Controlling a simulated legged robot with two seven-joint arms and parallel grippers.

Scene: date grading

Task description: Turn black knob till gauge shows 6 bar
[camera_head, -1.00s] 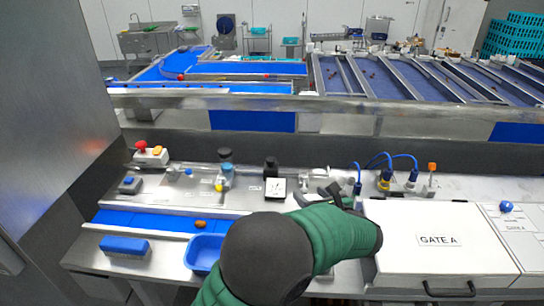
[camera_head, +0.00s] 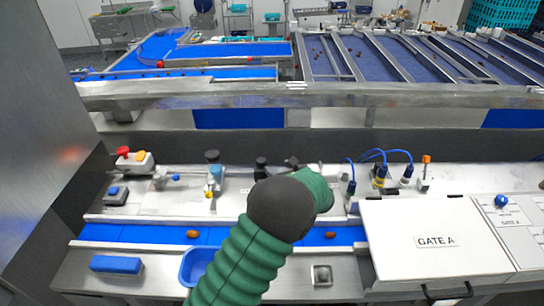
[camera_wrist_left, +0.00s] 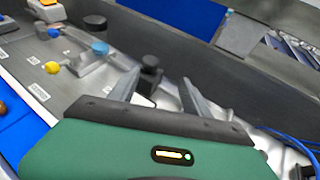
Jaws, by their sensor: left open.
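The black knob (camera_head: 261,163) stands upright on the steel bench, just left of my left gripper (camera_head: 291,162). It also shows in the left wrist view (camera_wrist_left: 150,63). There it is beyond and between the two spread fingers of my left gripper (camera_wrist_left: 160,90), which look empty. I cannot tell whether a finger touches the knob. The gauge face is hidden behind my left arm in the head view, and I cannot read it in the wrist view. My right gripper is out of view.
Left of the knob stands a valve with a dark cap (camera_head: 212,156) and blue and yellow parts. A red-button box (camera_head: 135,160) is farther left. Blue-cabled fittings (camera_head: 380,172) and the GATE A cover (camera_head: 435,240) lie right. A blue belt (camera_head: 150,234) runs in front.

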